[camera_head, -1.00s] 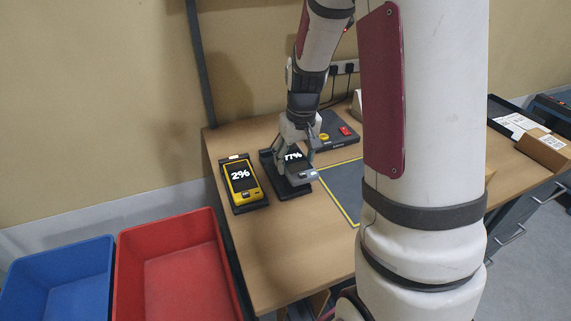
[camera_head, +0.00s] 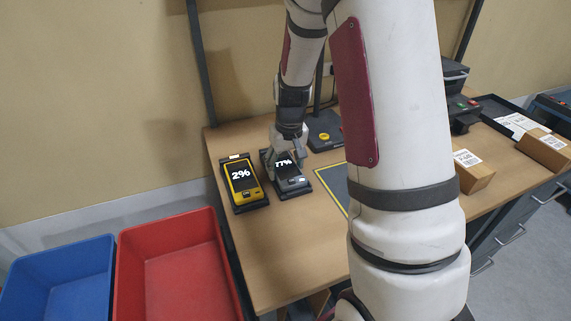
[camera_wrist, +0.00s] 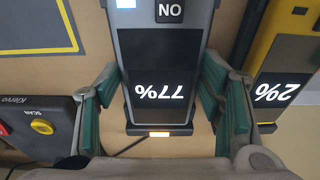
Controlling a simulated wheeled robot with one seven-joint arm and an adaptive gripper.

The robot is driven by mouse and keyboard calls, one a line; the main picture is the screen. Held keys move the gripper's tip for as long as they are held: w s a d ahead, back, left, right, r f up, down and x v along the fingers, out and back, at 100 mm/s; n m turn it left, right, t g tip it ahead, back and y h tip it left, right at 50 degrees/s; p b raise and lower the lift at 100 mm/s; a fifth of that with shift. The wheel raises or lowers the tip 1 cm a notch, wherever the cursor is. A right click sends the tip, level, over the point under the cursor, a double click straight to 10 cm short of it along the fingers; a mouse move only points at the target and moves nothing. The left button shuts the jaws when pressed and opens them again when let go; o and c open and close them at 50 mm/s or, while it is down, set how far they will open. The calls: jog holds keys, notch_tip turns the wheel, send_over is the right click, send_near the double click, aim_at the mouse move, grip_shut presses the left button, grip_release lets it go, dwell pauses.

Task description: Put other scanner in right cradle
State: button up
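The grey scanner (camera_head: 291,181), its screen reading 77%, lies in the right cradle (camera_head: 305,194). It also shows in the wrist view (camera_wrist: 160,60), where an amber light glows on the cradle end beside it. The yellow scanner (camera_head: 242,180), reading 2%, lies in the left cradle (camera_head: 251,208); part of it shows at the right of the wrist view (camera_wrist: 285,75). My gripper (camera_head: 287,165) is over the far end of the grey scanner. Its green-padded fingers (camera_wrist: 155,105) stand open on both sides of the scanner, with gaps visible.
A dark unit with a yellow button (camera_head: 323,136) stands behind the cradles. A yellow-edged dark mat (camera_head: 334,182) lies to the right. Red (camera_head: 178,265) and blue (camera_head: 60,280) bins stand left of the table. A labelled box (camera_head: 474,175) sits at the right.

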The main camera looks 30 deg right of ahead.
aim_at(288, 172)
jog(key=o, duration=0.4)
notch_tip(288, 172, up, 12)
jog(key=s, duration=0.2)
jog(key=s+a+r+n+t, duration=0.1)
jog(key=s+a+r, duration=0.8)
jog(key=s+a, duration=0.15)
jog(key=s+a+r+n+t, duration=0.1)
jog(key=s+a, duration=0.3)
jog(key=s, duration=0.9)
jog(key=shift+r, duration=0.15)
jog(key=shift+d+r+p, duration=0.1)
jog(key=shift+r+p, duration=0.05)
jog(key=shift+p, duration=0.2)
